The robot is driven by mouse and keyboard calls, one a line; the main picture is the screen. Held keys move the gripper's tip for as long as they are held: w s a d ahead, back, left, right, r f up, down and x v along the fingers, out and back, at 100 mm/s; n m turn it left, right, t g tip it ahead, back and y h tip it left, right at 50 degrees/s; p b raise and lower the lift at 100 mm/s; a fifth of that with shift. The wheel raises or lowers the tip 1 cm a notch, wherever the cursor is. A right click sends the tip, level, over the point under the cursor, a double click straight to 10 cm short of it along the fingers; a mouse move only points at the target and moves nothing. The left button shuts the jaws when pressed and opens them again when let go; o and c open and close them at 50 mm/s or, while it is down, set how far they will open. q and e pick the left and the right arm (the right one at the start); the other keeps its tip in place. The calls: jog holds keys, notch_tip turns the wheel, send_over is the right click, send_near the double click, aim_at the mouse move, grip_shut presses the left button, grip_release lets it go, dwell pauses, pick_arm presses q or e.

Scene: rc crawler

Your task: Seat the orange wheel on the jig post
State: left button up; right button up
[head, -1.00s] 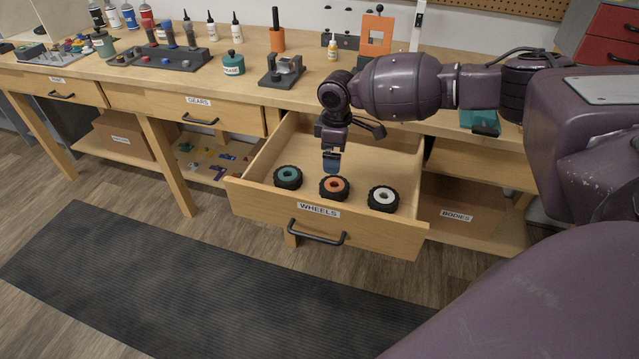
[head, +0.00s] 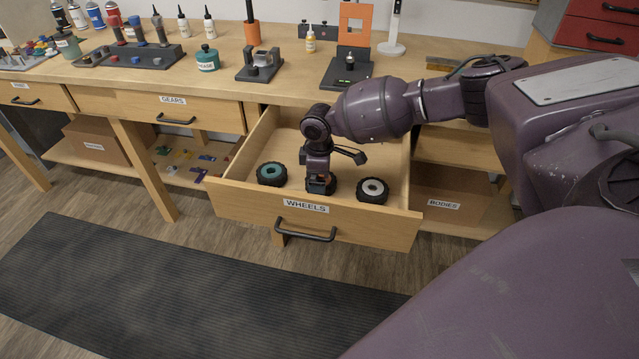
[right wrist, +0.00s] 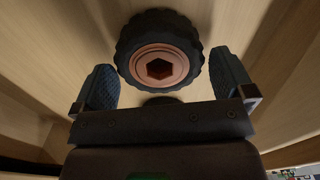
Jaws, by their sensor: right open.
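The orange wheel (right wrist: 160,66), a black tyre with an orange hub and a hexagonal hole, lies in the open drawer. In the head view only part of the orange wheel (head: 321,186) shows under my gripper. My right gripper (head: 319,180) is low over it, pointing down. In the right wrist view the blue pads of my right gripper (right wrist: 160,82) are open, one on each side of the wheel, with gaps. The jig post (head: 350,60) stands upright on a dark base on the bench, bare. My left gripper is out of view.
A teal-hubbed wheel (head: 271,174) lies left of the orange one and a white-hubbed wheel (head: 373,190) lies right. The drawer front (head: 330,229) rises close in front of them. The grease jar (head: 207,59) and a grey fixture (head: 261,64) stand on the bench.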

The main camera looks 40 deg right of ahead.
jog(key=shift+f, duration=0.85)
jog(key=c, duration=0.7)
jog(key=shift+r, duration=0.15)
